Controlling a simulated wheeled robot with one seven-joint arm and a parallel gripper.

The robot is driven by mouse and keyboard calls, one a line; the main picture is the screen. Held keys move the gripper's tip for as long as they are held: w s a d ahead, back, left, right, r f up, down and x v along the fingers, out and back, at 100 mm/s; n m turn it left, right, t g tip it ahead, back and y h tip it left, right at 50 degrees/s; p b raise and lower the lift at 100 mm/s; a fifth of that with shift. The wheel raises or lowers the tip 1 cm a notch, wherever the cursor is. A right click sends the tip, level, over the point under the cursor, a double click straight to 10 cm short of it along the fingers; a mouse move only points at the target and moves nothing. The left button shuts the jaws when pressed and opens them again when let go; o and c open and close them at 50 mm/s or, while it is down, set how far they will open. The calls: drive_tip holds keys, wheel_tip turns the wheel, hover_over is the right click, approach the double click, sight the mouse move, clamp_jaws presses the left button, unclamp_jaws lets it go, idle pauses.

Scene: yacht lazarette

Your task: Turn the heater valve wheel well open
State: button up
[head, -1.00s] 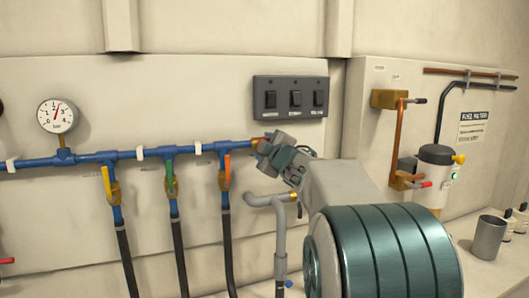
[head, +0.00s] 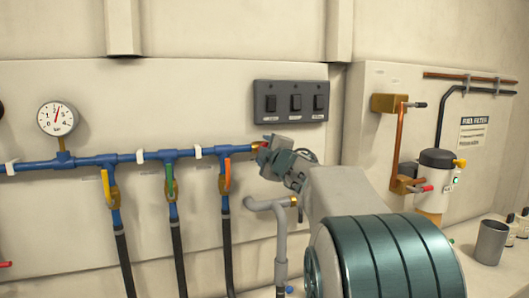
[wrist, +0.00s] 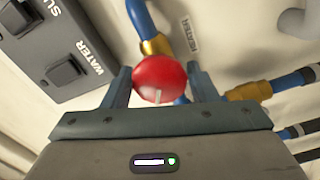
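The heater valve wheel is a red round knob (wrist: 160,78) with a pale mark on its face. It sits by a brass fitting (wrist: 155,47) on blue pipe, near a small label reading HEATER (wrist: 189,34). In the wrist view, my gripper (wrist: 160,82) has one finger on each side of the wheel, both appearing to touch its rim. In the head view, my gripper (head: 268,146) is at the right end of the blue pipe (head: 130,158) and hides most of the wheel.
A dark switch panel (head: 291,101) is just above my gripper. Yellow, green and orange (head: 227,174) lever valves hang from the pipe to the left. A grey bent pipe (head: 280,225) stands below. A pressure gauge (head: 58,118) is at the left.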

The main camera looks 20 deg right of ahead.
drive_tip(key=shift+o, duration=1.1)
drive_tip(key=s, duration=1.3)
drive_tip(key=shift+s, duration=0.4)
drive_tip(key=s+a+f+m+g+h+p, duration=0.1)
drive_tip(key=s+f+m+g, duration=0.25)
drive_tip(key=f, duration=0.25)
drive_tip(key=s+a+f+m+g+h, duration=0.1)
drive_tip(key=s+a+f+m+g, duration=0.1)
drive_tip(key=s+f+m, duration=0.3)
drive_tip(key=s+a+f+m+g+h+p, duration=0.1)
drive_tip(key=f+m+g, duration=0.2)
drive_tip(key=f, duration=0.4)
drive_tip(key=s+a+f+m+g+y, duration=0.1)
drive_tip(key=s+a+f+g, duration=0.2)
drive_tip(key=s, duration=0.4)
drive_tip(key=s+a+f+m+g+y, duration=0.2)
drive_tip(key=s+a+f+g, duration=0.1)
drive_tip(key=s+a+f, duration=0.3)
drive_tip(key=shift+s+a+f+g, duration=0.3)
drive_tip(key=shift+s+f+g, duration=0.1)
drive_tip(key=shift+f, duration=0.2)
